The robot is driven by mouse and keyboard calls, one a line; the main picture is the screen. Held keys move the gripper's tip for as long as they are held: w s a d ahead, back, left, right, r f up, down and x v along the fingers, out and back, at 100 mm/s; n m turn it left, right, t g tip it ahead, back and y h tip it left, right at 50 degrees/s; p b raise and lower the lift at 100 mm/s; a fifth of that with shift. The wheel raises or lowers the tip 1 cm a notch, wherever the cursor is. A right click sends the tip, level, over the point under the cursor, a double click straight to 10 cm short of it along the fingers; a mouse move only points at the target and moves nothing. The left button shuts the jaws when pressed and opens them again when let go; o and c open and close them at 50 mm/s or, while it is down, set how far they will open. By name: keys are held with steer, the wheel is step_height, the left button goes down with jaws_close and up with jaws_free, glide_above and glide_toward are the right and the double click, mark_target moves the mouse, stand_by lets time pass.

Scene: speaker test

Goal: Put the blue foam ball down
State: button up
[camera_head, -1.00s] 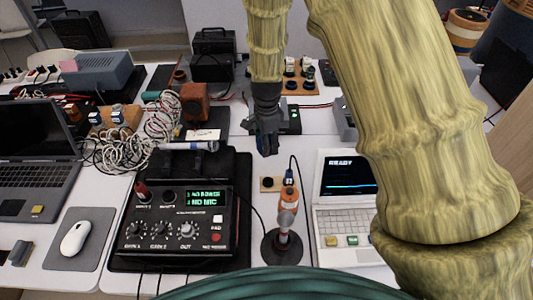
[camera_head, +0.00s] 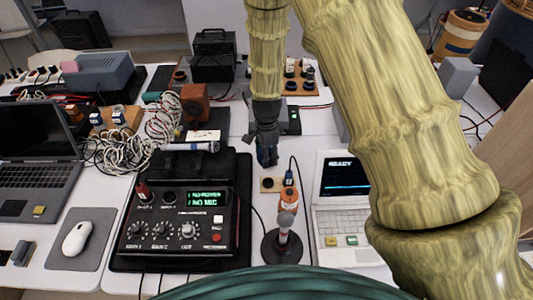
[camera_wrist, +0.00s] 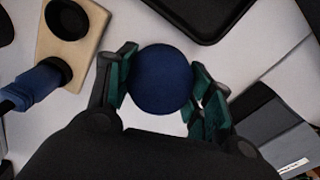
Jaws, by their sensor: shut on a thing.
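The blue foam ball (camera_wrist: 160,80) is a dark blue round ball between the green-padded fingers of my gripper (camera_wrist: 163,90) in the wrist view. The fingers are shut on it from both sides. In the head view my gripper (camera_head: 267,157) points down over the white table, behind the small wooden block with a black socket. The ball is mostly hidden by the fingers there, and I cannot tell how far it is above the table.
The wooden socket block (camera_head: 270,185) and a microphone (camera_head: 287,215) on a round stand are close in front. A black mixer (camera_head: 178,222) stands left, a white laptop (camera_head: 345,205) right. Tangled cables (camera_head: 150,140) lie left. Some bare white table shows around my gripper.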

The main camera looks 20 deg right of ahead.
steer(key=o, duration=0.8)
steer(key=shift+f, duration=0.1)
steer(key=shift+c, duration=0.2)
steer(key=shift+r+b, duration=0.8)
steer(key=shift+r, duration=5.35)
